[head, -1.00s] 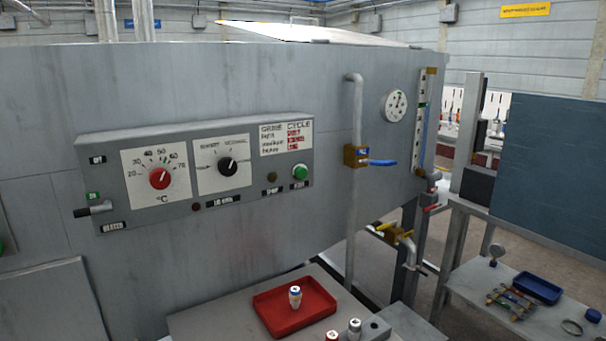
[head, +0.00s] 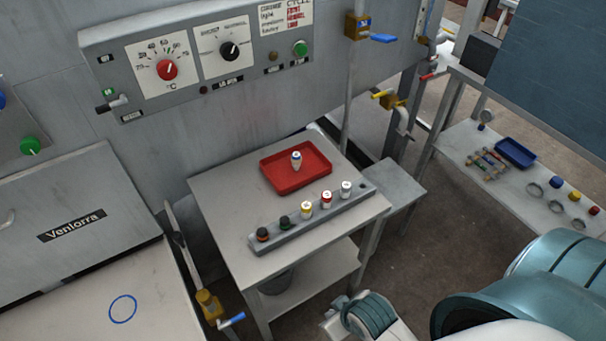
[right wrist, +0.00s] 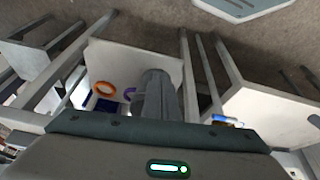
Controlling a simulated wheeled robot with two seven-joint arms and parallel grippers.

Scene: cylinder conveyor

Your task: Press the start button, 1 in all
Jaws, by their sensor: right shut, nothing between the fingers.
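A green push button (head: 300,48) sits at the right end of the grey control panel on the machine wall; its small label is too blurred to read. Another green button (head: 29,146) is on a separate panel at the far left. My right gripper (head: 334,318) is at the bottom of the head view, low in front of the small table and well away from both buttons. In the right wrist view its fingers (right wrist: 156,90) are shut and empty. My left gripper is not in view.
A small table (head: 222,184) holds a red tray (head: 284,184) with one vial, and a grey rack (head: 280,240) with several vials. A pipe with a blue-handled valve (head: 383,38) stands right of the panel. A side bench (head: 462,150) holds a blue tray (head: 515,152).

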